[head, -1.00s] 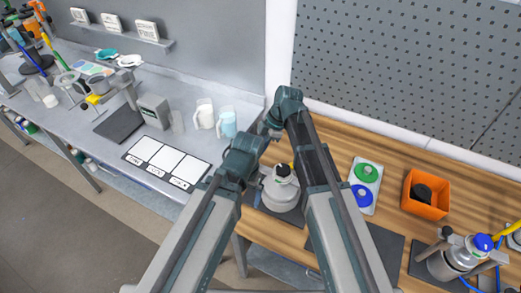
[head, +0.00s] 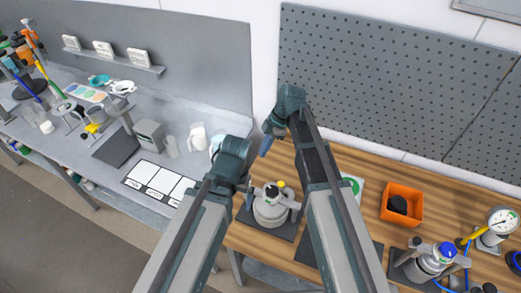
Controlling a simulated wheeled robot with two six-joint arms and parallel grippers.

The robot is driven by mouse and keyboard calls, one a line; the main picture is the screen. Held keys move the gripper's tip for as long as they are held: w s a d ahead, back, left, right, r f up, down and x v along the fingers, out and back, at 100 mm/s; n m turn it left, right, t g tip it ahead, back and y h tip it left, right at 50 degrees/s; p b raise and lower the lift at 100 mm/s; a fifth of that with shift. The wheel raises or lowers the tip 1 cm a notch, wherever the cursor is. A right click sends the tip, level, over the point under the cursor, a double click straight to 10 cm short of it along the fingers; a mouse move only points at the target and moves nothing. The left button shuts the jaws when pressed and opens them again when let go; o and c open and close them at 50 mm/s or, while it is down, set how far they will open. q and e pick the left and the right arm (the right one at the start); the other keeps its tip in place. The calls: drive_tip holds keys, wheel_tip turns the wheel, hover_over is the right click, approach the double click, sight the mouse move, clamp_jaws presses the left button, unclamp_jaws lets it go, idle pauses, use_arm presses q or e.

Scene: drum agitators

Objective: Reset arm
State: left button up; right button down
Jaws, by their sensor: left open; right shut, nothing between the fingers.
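My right arm rises through the middle, and its gripper (head: 267,143) hangs at the upper end, shut and empty, above the back of the wooden bench. My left gripper (head: 250,188) is lower, beside the pale drum-like vessel (head: 268,213), and is partly hidden by its own wrist. It is open, with nothing seen in it. The vessel stands upright on a dark mat (head: 286,230), with a dark knob on its top and a small yellow part behind. I cannot tell whether my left gripper touches it.
An orange box (head: 388,214) with a dark item inside stands on the wooden bench (head: 450,208). A metal vessel with a blue cap (head: 446,249) and a gauge (head: 501,218) are at the right. A grey bench (head: 62,150) at the left holds cups and labelled white pads.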

idle(0.3)
drive_tip(key=s+d+f+m+t+h, duration=0.15)
drive_tip(key=s+d+m+h, duration=0.25)
drive_tip(key=s+d+m, duration=1.3)
drive_tip(key=shift+m+g+h, duration=0.25)
drive_tip(key=shift+m+h, duration=0.05)
drive_tip(key=shift+h, duration=0.4)
drive_tip(key=a+f+b, duration=0.4)
drive_tip(key=f+b, duration=0.2)
drive_tip(key=a+f+b, duration=0.5)
drive_tip(key=f+b, duration=0.2)
drive_tip(key=a+f+b, duration=0.5)
drive_tip(key=f+b, duration=0.1)
drive_tip(key=shift+s+a+f, duration=0.15)
drive_tip(key=shift+s, duration=0.15)
use_arm(q)
wheel_tip(320, 180, down, 20)
drive_tip(key=shift+f+b, duration=0.1)
drive_tip(key=shift+b, duration=0.6)
use_arm(e)
drive_tip(key=shift+s+a+f, duration=0.3)
drive_tip(key=shift+a+f, duration=0.05)
drive_tip(key=shift+f, duration=0.05)
